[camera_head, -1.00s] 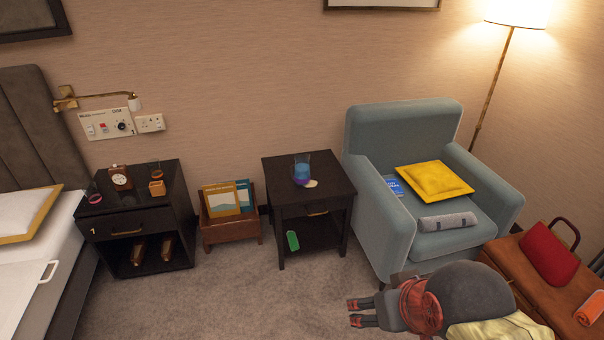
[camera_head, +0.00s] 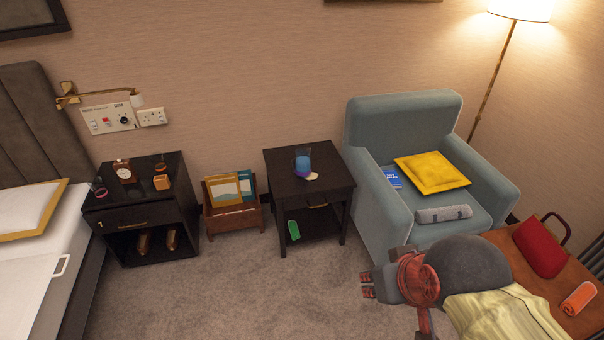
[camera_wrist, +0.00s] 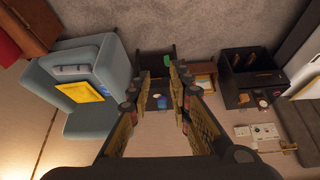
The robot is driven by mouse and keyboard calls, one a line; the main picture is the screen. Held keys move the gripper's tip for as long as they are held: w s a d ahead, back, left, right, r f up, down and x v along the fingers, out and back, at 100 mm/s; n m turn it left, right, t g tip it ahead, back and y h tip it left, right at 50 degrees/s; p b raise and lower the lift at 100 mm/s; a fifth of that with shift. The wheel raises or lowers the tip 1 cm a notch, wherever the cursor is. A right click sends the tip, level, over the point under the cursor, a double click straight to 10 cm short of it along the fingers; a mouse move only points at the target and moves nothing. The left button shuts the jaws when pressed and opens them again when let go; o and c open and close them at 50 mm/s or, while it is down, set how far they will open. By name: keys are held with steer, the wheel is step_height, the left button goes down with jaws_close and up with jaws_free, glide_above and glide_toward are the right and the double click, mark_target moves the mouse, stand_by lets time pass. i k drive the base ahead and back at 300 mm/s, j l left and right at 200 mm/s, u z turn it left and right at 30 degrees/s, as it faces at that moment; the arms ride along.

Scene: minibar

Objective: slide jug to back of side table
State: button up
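The jug (camera_head: 302,163), blue and partly see-through, stands upright on the dark side table (camera_head: 334,178), around the middle of its top. A small pale item (camera_head: 312,177) lies close to its front right. In the wrist view the jug (camera_wrist: 162,103) shows small between my fingers, far beyond them. My gripper (camera_head: 367,285) is in front of the armchair, to the right of the table and well apart from the jug. In the wrist view my gripper (camera_wrist: 157,75) has its two fingers spread with nothing between them.
A blue-grey armchair (camera_head: 402,115) with a yellow cushion stands close to the table's right side. A wooden magazine rack (camera_head: 232,217) and a dark nightstand (camera_head: 132,216) are to the left. Carpet in front is clear.

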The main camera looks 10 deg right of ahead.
mark_target(303, 167)
steer(key=i+j, duration=0.15)
steer(key=i, duration=0.7)
steer(key=i+j+u, duration=0.1)
steer(key=i, duration=0.75)
steer(key=i+j, duration=0.15)
steer(key=i, duration=0.65)
